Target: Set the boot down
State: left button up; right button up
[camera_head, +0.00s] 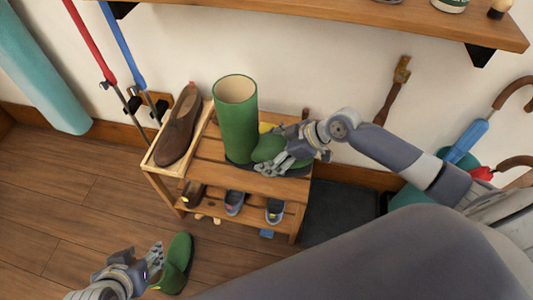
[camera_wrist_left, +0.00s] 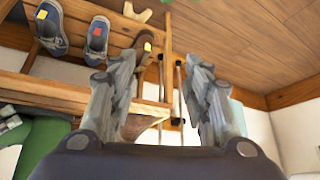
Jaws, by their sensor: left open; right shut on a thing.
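A green boot (camera_head: 237,122) stands upright on the top of the wooden shoe rack (camera_head: 207,151), its toe pointing right. My right gripper (camera_head: 278,160) is shut on the boot near the toe; its fingers hide part of the foot. Whether the sole touches the slats I cannot tell. A second green boot (camera_head: 179,258) is on the floor at the rack's front, partly hidden by my arm. My left gripper (camera_head: 152,260) is beside that boot, low and to its left. Its fingers are apart and empty in the left wrist view (camera_wrist_left: 158,90).
A brown shoe (camera_head: 179,129) lies in a light wooden tray at the rack's left end. Blue shoes (camera_head: 234,202) sit on the lower shelf. A wall shelf (camera_head: 400,22) hangs above. A dark mat (camera_head: 341,212) lies to the right. Floor at left is clear.

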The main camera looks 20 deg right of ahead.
jog(key=w, duration=0.3)
notch_tip(320, 180, down, 3)
jog(key=shift+f+b, duration=0.1)
jog(key=shift+b, duration=0.75)
pick_arm(q)
jog(key=w+d+r+t+h, duration=0.1)
jog(key=w+d+r+t, duration=0.2)
jog(key=w+r+t, duration=0.2)
jog(key=shift+w+r+t+h, duration=0.3)
jog(key=shift+w+r, duration=0.45)
jog(key=shift+w, duration=1)
pick_arm(e)
jog(key=shift+f, duration=0.15)
pick_arm(q)
jog(key=shift+w+d+r, duration=0.1)
jog(key=shift+r, duration=0.05)
pick_arm(e)
jog(key=shift+f, duration=0.1)
jog(key=o, duration=1.3)
jog(key=shift+s+f, duration=0.1)
jog(key=shift+s, duration=0.05)
